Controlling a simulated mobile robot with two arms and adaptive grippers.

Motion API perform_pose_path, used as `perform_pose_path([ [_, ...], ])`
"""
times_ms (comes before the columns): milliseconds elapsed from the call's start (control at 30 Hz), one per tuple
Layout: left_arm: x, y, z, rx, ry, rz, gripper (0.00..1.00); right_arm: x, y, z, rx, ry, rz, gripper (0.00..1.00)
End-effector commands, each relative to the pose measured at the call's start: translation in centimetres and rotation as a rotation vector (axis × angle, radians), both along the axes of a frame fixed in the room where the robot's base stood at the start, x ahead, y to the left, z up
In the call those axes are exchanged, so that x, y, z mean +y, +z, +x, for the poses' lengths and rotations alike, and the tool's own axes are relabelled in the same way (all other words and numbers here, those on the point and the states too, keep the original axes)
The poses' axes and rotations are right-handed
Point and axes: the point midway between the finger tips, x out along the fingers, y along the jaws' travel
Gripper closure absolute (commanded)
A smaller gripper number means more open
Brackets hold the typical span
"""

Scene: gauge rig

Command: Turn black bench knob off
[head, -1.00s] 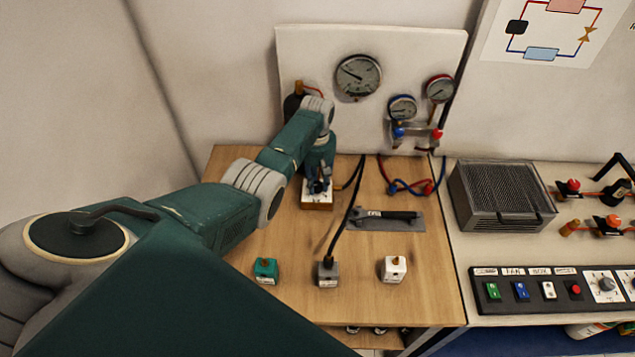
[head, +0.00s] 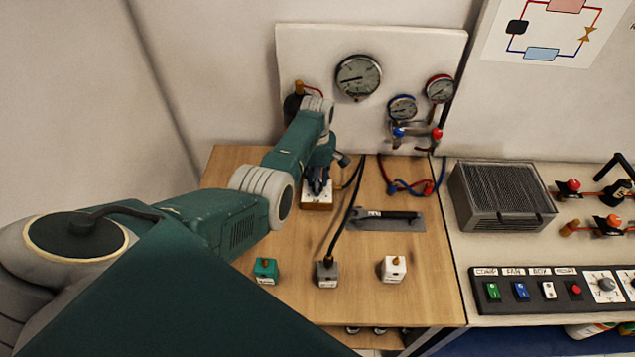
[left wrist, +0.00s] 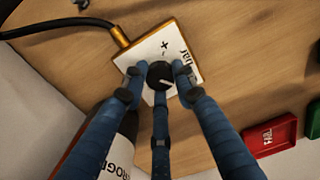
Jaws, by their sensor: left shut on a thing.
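The black knob (left wrist: 160,75) sits on a small white-topped box with a wooden body (head: 317,204). The box shows in the left wrist view (left wrist: 150,48) with a "+" and the lettering "bar" on its top. A pale mark line shows on the knob. My left gripper (head: 316,184) reaches down onto the box. In the left wrist view its blue fingers (left wrist: 159,78) are closed around the knob from several sides. In the head view the fingers hide the knob. My right gripper is in neither view.
A large round gauge (head: 358,77) hangs on the white panel (head: 310,50) behind. A grey plate with a black bar (head: 388,219) lies right of the box. Green (head: 265,271), grey (head: 327,273) and white (head: 393,269) blocks stand in front. A red "FAIL" tray (left wrist: 270,139) lies near my fingers.

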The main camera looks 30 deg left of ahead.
Motion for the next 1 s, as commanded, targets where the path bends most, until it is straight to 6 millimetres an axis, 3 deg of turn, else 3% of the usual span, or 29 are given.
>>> perform_pose_path([
  [567,0.48,0.54,0.44,-0.013,0.032,0.009,0.99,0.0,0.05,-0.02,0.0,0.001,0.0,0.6],
  [600,0.49,0.54,0.44,-0.012,0.032,0.009,0.65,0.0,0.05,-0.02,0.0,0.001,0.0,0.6],
  [667,0.46,0.51,0.41,-0.011,0.032,0.008,0.54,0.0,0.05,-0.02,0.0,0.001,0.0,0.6],
  [1000,0.14,0.39,0.15,-0.004,0.029,0.003,0.54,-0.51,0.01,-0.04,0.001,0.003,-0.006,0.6],
])
